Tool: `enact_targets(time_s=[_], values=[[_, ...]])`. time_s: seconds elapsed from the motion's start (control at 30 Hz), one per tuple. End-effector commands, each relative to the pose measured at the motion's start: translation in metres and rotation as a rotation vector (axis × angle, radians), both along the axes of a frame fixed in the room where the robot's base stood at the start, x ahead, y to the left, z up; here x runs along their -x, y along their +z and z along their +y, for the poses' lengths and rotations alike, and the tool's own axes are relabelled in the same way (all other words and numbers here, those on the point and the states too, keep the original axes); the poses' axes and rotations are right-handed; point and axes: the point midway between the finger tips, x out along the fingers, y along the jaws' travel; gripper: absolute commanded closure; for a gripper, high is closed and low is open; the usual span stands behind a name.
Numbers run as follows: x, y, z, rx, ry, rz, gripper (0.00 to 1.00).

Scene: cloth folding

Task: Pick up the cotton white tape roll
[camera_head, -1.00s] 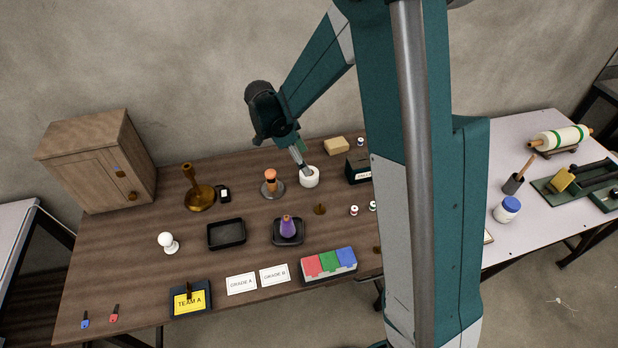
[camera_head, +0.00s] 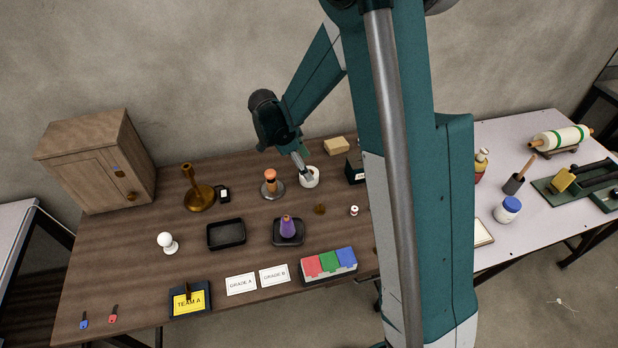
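The white tape roll (camera_head: 312,181) stands on the brown wooden table, right of the orange-topped piece on a round base. My gripper (camera_head: 305,173) reaches down over the roll from the upper left. Its fingertips overlap the roll's top and hide part of it. The fingers are too small to tell whether they are open or shut, or whether they touch the roll.
The orange-topped piece (camera_head: 270,184) stands close on the left. A dark box (camera_head: 354,170) is close on the right, partly behind my arm. A tan block (camera_head: 336,146) lies behind. A purple item on a black tray (camera_head: 289,241) sits in front.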

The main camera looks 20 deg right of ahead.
Motion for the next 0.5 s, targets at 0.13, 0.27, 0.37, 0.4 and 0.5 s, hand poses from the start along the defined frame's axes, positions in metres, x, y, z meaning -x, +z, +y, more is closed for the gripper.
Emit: enact_targets(time_s=[0.13, 0.27, 0.37, 0.4, 0.5], values=[[0.0, 0.0, 0.0, 0.0, 0.0, 0.0, 0.4], [0.0, -0.001, 0.0, 0.0, 0.0, 0.0, 0.4], [0.0, -0.005, -0.002, 0.0, -0.001, 0.0, 0.4], [0.001, -0.008, -0.003, 0.0, -0.001, 0.0, 0.4], [0.002, -0.018, -0.006, 0.0, -0.001, 0.0, 0.4]])
